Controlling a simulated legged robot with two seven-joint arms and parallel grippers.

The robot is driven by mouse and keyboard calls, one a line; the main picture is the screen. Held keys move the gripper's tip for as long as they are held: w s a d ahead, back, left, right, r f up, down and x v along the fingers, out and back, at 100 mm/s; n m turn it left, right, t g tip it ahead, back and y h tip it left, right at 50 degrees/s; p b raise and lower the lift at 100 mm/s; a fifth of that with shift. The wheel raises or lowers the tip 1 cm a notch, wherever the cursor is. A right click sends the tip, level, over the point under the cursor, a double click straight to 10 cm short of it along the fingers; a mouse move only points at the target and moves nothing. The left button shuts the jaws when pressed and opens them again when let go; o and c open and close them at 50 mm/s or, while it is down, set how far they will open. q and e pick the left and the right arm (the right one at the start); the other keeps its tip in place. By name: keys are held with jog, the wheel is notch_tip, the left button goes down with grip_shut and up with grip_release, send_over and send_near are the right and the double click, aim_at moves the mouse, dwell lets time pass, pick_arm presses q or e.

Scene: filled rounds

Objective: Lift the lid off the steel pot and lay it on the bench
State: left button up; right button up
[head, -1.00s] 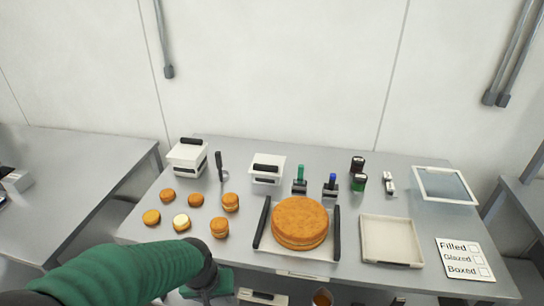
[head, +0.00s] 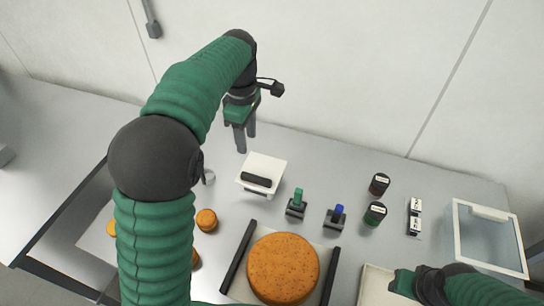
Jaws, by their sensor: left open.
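No pot that I can clearly tell as steel shows. A white box-like container (head: 264,166) with a black handle stands on the grey bench (head: 340,165). My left gripper (head: 246,138) is open and empty, fingers pointing down, just behind and left of this container and apart from it in the picture. My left arm hides much of the bench's left side, where a second white container showed earlier. Part of my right gripper (head: 405,283) shows at the bottom right; its fingers cannot be made out.
A large round cake (head: 283,268) sits on a tray with black side bars. A green-handled stamp (head: 297,203), a blue-handled one (head: 337,216) and two dark jars (head: 379,184) stand behind it. A glass-topped frame (head: 488,240) is at right. Small buns (head: 207,220) lie left.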

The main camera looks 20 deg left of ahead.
pick_arm(q)
notch_tip(320, 180, down, 6)
jog(key=s+r, duration=0.1)
send_over(252, 176)
jog(key=f, duration=0.6)
jog(key=shift+s+a, duration=0.3)
jog(key=f, duration=0.5)
jog(key=shift+w+d+f+p, duration=0.15)
jog(key=shift+w+d+p, duration=0.05)
jog(key=shift+d+p, duration=0.15)
jog(key=shift+w+f, duration=0.15)
jog(key=shift+f, duration=0.05)
jog(key=shift+r, duration=0.1)
grip_shut()
